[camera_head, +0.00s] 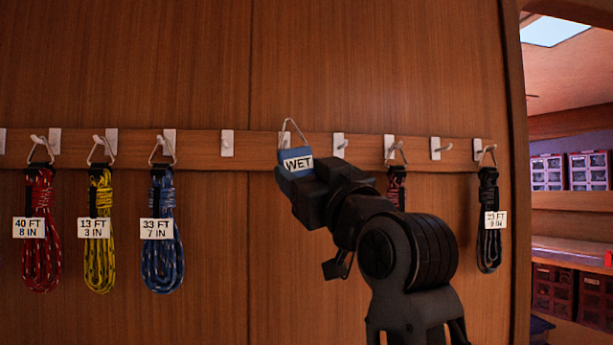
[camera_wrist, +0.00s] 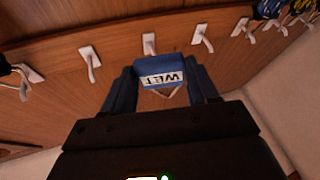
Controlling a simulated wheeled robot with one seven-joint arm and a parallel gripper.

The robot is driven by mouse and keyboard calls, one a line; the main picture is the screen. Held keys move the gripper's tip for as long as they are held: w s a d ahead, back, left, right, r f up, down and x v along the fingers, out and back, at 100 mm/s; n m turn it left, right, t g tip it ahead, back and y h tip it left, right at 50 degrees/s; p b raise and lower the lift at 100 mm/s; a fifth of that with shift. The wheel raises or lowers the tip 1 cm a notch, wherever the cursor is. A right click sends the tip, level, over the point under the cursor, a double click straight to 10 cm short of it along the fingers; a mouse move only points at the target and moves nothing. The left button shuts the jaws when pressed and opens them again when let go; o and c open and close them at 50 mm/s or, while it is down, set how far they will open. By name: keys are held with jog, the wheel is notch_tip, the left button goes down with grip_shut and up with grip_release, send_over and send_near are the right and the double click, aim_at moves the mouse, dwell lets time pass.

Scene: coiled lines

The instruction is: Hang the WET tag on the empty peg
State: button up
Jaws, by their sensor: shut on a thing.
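The WET tag (camera_head: 297,163) is a blue block with a white label and a thin wire loop (camera_head: 290,127) rising above it. My gripper (camera_head: 303,178) is shut on the tag and holds it upright in front of the rail. In the wrist view the tag (camera_wrist: 163,73) appears upside down between my two fingers, its loop below it. A bare peg (camera_wrist: 150,42) shows beyond the tag there, apart from the loop. In the head view the tag and loop partly cover that spot. Other bare pegs (camera_head: 227,143), (camera_head: 339,146) and (camera_head: 435,148) are on the rail.
Red (camera_head: 42,245), yellow (camera_head: 99,245) and blue (camera_head: 162,250) coils hang at left. A dark red coil (camera_head: 396,188) hangs partly behind my arm. A black coil (camera_head: 488,245) hangs at right. Shelves with bins (camera_head: 555,290) stand beyond the wall's right edge.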

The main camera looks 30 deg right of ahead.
jog(key=w+d+f+b, duration=0.1)
jog(key=w+d+b, duration=0.1)
jog(key=w, duration=0.4)
jog(key=shift+w+f, duration=0.25)
jog(key=shift+w, duration=0.1)
dwell(0.5)
jog(key=shift+d, duration=0.1)
dwell(0.6)
jog(key=o, duration=1.1)
jog(key=shift+f, duration=0.1)
